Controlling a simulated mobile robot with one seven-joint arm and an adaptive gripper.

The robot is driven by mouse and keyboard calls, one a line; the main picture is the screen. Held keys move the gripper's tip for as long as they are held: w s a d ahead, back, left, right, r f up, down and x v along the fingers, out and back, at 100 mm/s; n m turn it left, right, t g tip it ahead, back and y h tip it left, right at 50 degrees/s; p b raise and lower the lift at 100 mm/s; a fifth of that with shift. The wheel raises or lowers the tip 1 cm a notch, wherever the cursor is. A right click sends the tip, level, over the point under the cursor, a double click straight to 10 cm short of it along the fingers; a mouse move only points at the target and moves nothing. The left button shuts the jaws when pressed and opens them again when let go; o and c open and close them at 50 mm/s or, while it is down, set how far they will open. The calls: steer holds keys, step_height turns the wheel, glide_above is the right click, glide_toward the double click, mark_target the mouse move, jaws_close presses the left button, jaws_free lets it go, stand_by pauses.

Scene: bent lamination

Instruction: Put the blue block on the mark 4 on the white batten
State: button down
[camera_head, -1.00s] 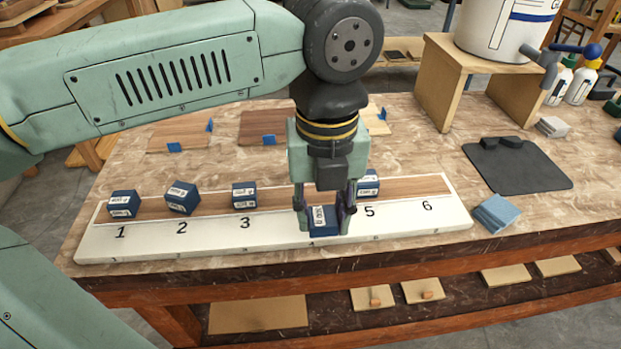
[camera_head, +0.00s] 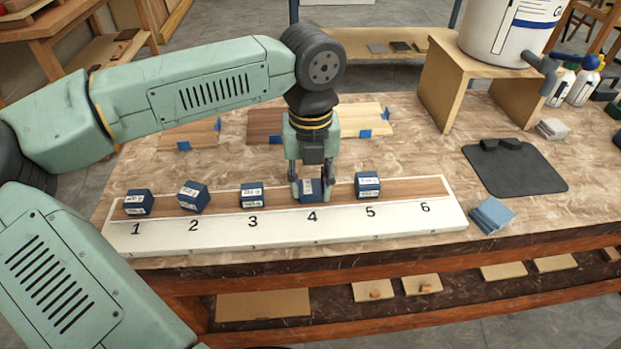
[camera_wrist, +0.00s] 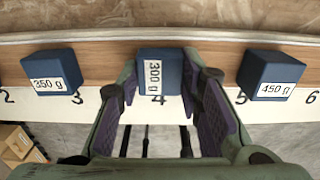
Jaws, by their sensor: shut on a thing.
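The white batten (camera_head: 270,232) lies along the front of the table, with a wooden strip and printed marks 1 to 6. My gripper (camera_head: 312,190) is shut on a blue block (camera_head: 313,188) at mark 4. In the wrist view this block (camera_wrist: 160,74) carries a label reading 300 g and sits between my fingers, just behind the 4. Whether it touches the strip is hard to tell. Other blue blocks stand at mark 1 (camera_head: 138,202), mark 2 (camera_head: 193,197), mark 3 (camera_head: 251,195) and mark 5 (camera_head: 367,185). The block at 2 is turned askew.
Mark 6 (camera_head: 425,208) has no block. A light blue pad (camera_head: 491,215) lies right of the batten, and a dark mat (camera_head: 515,165) lies behind it. Wooden boards with blue pieces (camera_head: 265,124) lie behind the batten. A wooden stand (camera_head: 450,85) holds a white bucket (camera_head: 505,30).

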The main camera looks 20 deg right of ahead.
steer(key=shift+f+b, duration=0.2)
steer(key=shift+b, duration=0.1)
steer(key=c, duration=1.1)
jaws_free()
steer(key=shift+r, duration=0.15)
